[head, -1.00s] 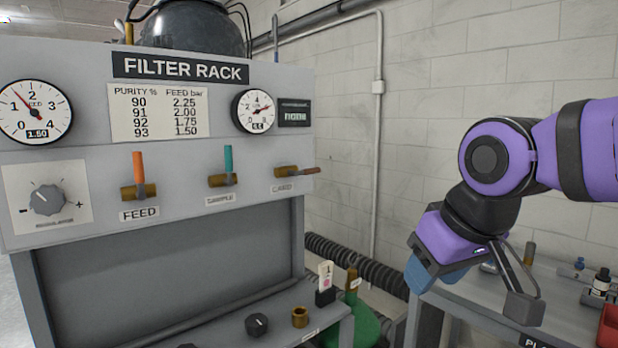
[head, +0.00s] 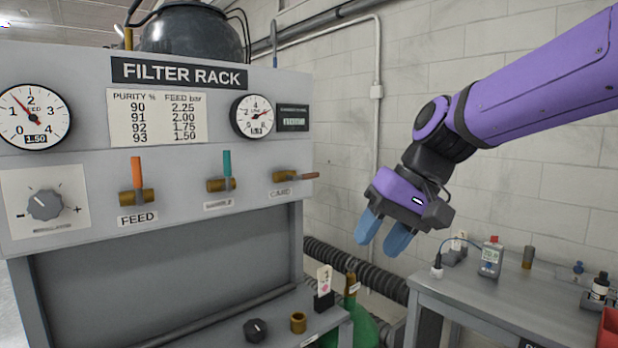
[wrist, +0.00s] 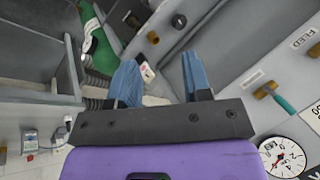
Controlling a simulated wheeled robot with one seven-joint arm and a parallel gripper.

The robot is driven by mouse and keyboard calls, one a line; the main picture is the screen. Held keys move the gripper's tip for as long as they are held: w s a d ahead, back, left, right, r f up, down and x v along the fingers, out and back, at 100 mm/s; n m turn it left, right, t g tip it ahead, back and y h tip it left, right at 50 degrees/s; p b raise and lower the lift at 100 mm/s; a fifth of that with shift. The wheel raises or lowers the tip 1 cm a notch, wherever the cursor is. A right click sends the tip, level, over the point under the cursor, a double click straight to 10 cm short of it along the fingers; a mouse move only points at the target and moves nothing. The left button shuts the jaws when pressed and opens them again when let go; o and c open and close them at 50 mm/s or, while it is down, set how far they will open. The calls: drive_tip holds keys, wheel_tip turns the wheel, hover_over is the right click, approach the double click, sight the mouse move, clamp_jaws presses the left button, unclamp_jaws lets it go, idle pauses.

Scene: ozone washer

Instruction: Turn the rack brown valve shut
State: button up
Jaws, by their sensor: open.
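The valve with the brown handle (head: 303,176) is the rightmost of three on the filter rack's front panel (head: 100,235), in the head view. Its brass body (head: 283,177) sits above a small label that I cannot read clearly.
The orange-handled feed valve (head: 137,172) and teal-handled valve (head: 227,168) stand with handles up. A shelf below holds a black knob (head: 255,330) and a brass cup (head: 298,322). A green cylinder (head: 365,325) stands beside it. A bench (head: 470,305) with instruments is at right.

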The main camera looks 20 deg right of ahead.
drive_tip(key=w+d+r+m+t+y, duration=0.1)
drive_tip(key=w+r+y, duration=0.15)
drive_tip(key=w, duration=0.45)
drive_tip(key=w+d+r+m+y, duration=0.1)
drive_tip(key=w+d+m+y, duration=0.1)
drive_tip(key=w+y, duration=0.35)
drive_tip(key=m+t+y, duration=0.1)
drive_tip(key=t+y, duration=0.1)
drive_tip(key=t, duration=0.1)
approach(314, 175)
drive_tip(key=x, duration=1.1)
drive_tip(key=shift+w+a, duration=0.1)
clamp_jaws()
